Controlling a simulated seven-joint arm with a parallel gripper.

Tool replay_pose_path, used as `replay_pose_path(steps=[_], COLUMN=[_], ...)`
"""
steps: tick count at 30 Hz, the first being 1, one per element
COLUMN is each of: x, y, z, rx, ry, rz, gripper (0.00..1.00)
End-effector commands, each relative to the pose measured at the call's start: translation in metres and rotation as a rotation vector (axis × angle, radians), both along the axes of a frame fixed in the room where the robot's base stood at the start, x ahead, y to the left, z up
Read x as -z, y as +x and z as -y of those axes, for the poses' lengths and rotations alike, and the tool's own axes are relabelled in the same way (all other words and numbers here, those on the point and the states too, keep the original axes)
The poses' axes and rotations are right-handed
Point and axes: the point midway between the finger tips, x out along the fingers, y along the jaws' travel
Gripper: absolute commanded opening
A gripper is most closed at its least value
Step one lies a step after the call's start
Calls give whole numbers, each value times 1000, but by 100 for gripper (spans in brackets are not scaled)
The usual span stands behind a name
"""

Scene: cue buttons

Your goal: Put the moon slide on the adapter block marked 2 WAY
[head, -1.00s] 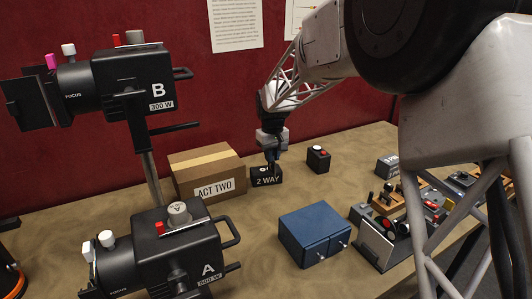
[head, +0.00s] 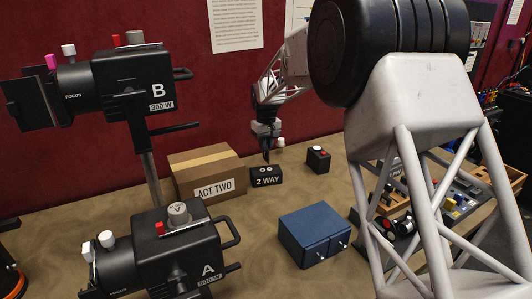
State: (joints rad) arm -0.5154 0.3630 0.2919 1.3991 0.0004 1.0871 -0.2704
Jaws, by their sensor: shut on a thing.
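The adapter block marked 2 WAY (head: 266,181) is a small black block on the table in the head view, with two round marks on its top. My gripper (head: 266,153) points down just above and behind the block, apart from it as far as I can see. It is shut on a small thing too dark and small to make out. A small pale knob (head: 280,143) shows at the right side of the gripper; I cannot tell if it belongs to the held thing. I cannot pick out a moon picture on anything in view.
An ACT TWO box (head: 205,175) stands left of the block. A blue case (head: 314,235) lies in front. Lamps B (head: 130,80) and A (head: 165,250) stand at the left.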

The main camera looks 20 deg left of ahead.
Motion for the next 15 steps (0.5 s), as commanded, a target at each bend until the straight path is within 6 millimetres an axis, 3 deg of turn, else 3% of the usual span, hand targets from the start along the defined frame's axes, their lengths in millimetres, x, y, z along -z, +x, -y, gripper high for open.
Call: replay_pose_path(steps=[10, 15], x=[2, 17], y=[0, 0], z=[0, 0], rx=[0, 0], ry=[-1, -1], rz=[-1, -2], gripper=[0, 0])
